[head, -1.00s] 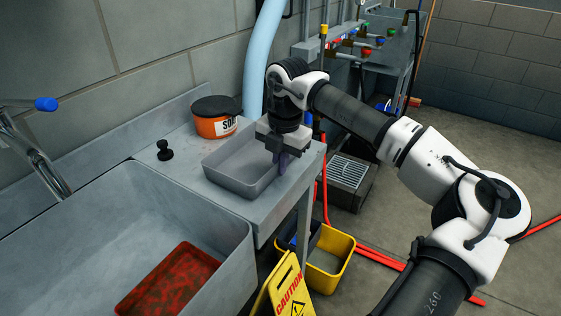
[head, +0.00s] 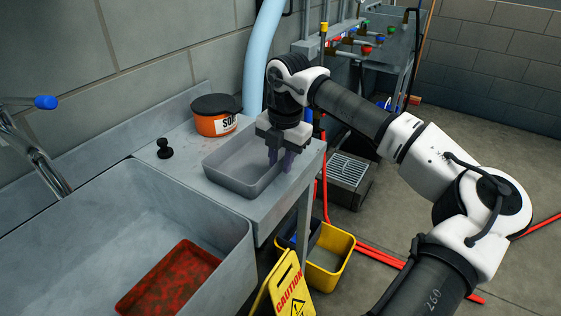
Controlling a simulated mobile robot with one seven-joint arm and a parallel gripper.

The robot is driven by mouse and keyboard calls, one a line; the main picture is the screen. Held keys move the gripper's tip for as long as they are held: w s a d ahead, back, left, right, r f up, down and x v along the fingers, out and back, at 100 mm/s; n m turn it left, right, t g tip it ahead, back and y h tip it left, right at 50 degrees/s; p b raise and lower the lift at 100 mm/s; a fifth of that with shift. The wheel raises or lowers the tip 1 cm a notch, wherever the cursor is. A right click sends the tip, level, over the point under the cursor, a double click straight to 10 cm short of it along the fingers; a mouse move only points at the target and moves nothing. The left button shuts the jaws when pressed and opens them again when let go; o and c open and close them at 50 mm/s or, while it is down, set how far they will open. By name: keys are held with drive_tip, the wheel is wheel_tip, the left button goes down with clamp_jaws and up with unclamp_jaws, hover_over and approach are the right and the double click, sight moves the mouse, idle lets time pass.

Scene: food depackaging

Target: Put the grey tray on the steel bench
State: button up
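The grey tray (head: 228,182) is a rectangular open tray. It sits flat on the steel bench (head: 200,162), near the bench's right end, and looks empty. My gripper (head: 280,160) points down at the tray's right side. Its two purple-grey fingers are spread apart, one over the inside of the right wall and one outside it. The far right corner of the tray is partly hidden behind the fingers.
The sink (head: 100,222) at left holds a red stained tray (head: 168,280). A yellow bucket (head: 335,275) and caution sign (head: 287,290) stand below the bench's right edge.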

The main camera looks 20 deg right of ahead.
wheel_tip(320, 180, up, 11)
drive_tip(key=b, duration=0.1)
drive_tip(key=shift+s+d, duration=0.3)
drive_tip(key=shift+s, duration=0.05)
drive_tip(key=shift+r, duration=0.2)
